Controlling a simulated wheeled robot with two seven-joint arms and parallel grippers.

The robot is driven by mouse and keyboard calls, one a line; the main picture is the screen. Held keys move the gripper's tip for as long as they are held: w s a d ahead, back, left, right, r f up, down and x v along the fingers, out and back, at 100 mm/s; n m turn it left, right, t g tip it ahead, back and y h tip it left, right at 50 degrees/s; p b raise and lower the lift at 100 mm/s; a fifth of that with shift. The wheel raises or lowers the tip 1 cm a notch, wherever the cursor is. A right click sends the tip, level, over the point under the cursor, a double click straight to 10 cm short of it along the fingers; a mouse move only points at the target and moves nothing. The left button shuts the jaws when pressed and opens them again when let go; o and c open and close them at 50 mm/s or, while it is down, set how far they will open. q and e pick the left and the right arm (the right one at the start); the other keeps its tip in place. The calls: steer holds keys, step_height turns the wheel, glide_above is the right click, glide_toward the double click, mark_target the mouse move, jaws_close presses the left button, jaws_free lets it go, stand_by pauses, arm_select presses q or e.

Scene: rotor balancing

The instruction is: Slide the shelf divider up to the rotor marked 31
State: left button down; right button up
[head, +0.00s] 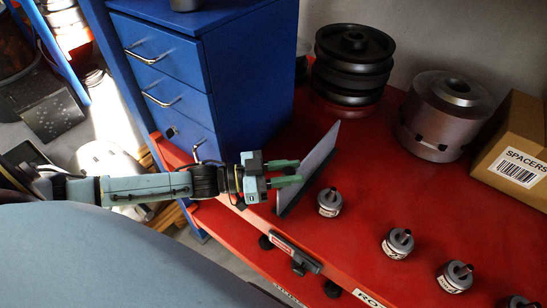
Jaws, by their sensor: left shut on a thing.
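The shelf divider (318,159) is a thin grey upright plate standing on the red shelf. My left gripper (299,172) reaches in from the left with its two green fingers shut on the divider's near face or edge; the exact contact is hard to see. Several small silver rotors with dark shafts stand in a row to the right: the nearest rotor (329,203) is just right of the divider, with a small gap, then a second rotor (396,246), a third rotor (453,280) and one cut off at the bottom edge. Their marked numbers are too small to read. My right gripper is out of view.
A blue drawer cabinet (247,75) stands behind and left of the divider. Black stacked discs (352,65), a large grey metal cylinder (446,115) and a cardboard box labelled SPACERS (512,148) stand at the back. The red shelf surface (400,190) between is clear.

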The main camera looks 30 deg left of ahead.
arm_select(q)
steer(key=d, duration=0.3)
steer(key=shift+s+d+p, duration=0.15)
steer(key=shift+d+p, duration=0.15)
steer(key=c, duration=1.2)
jaws_free()
steer(key=shift+o, duration=0.2)
steer(key=v, duration=1.3)
steer(key=shift+a, duration=0.2)
steer(key=shift+s, duration=0.1)
